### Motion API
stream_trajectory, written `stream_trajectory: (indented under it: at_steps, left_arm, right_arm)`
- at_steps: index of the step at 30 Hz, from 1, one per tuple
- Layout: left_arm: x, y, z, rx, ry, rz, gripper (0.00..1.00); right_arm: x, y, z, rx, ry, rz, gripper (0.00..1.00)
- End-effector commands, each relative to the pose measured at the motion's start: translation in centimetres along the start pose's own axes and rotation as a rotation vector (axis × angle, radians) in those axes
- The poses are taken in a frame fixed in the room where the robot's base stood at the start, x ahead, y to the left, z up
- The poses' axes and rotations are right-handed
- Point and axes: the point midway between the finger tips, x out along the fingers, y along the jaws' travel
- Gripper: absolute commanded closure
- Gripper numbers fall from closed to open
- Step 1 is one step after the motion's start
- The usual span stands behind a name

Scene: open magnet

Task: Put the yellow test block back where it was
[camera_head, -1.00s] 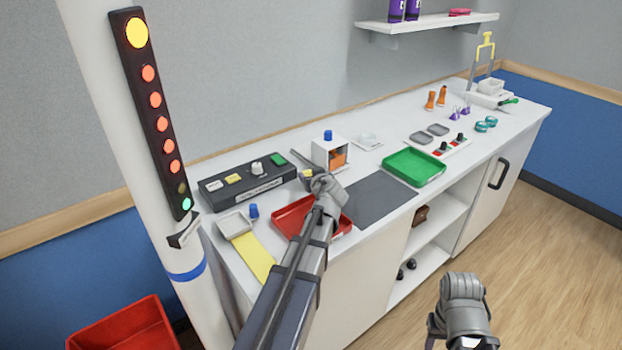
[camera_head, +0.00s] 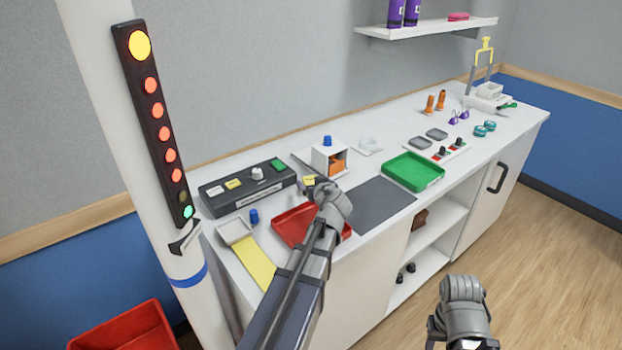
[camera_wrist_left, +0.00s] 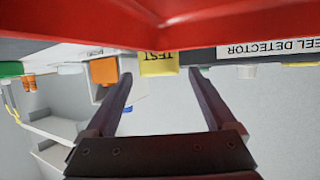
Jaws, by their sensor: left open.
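The yellow test block (camera_head: 309,181) is at the fingertips of my left gripper (camera_head: 308,174), just behind the red tray (camera_head: 288,232). In the left wrist view, which is upside down, the block (camera_wrist_left: 158,64) with its TEST label lies between the two open fingers, near their tips. I cannot tell whether it touches either finger. The red tray (camera_wrist_left: 150,28) fills the top of that view, and hides part of the block. A black detector box (camera_head: 248,191) stands left of the block. My right gripper (camera_head: 460,325) is at the lower right, its jaws unclear.
A white box with an orange piece (camera_head: 337,162) and a blue knob stands close behind my left gripper. A grey mat (camera_head: 372,205) and a green tray (camera_head: 413,171) lie to the right.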

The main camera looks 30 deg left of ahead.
Motion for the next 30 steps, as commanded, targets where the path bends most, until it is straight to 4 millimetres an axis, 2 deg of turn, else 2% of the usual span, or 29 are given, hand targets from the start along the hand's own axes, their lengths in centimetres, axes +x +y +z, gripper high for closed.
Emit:
stream_trajectory:
  at_steps: [1,3,12,18,30]
  left_arm:
    - [-1.8,-0.1,-0.3,0.003,0.001,0.003,0.10]
    - [-3.2,-0.2,-0.3,0.001,0.000,0.003,0.10]
    - [-7.8,-0.1,-0.1,0.001,0.000,0.002,0.10]
    - [-8.7,0.0,-0.1,0.001,0.001,0.000,0.10]
    - [-8.7,0.0,0.0,0.000,0.001,0.000,0.10]
  right_arm:
    - [-0.9,0.1,0.1,0.000,0.000,0.000,0.50]
    - [-1.5,0.1,0.1,0.000,0.000,0.000,0.50]
    - [-3.1,0.3,0.2,0.000,0.000,0.000,0.50]
    - [-3.3,0.3,0.2,0.000,0.000,0.000,0.50]
    - [-3.3,0.3,0.2,0.000,0.000,0.000,0.50]
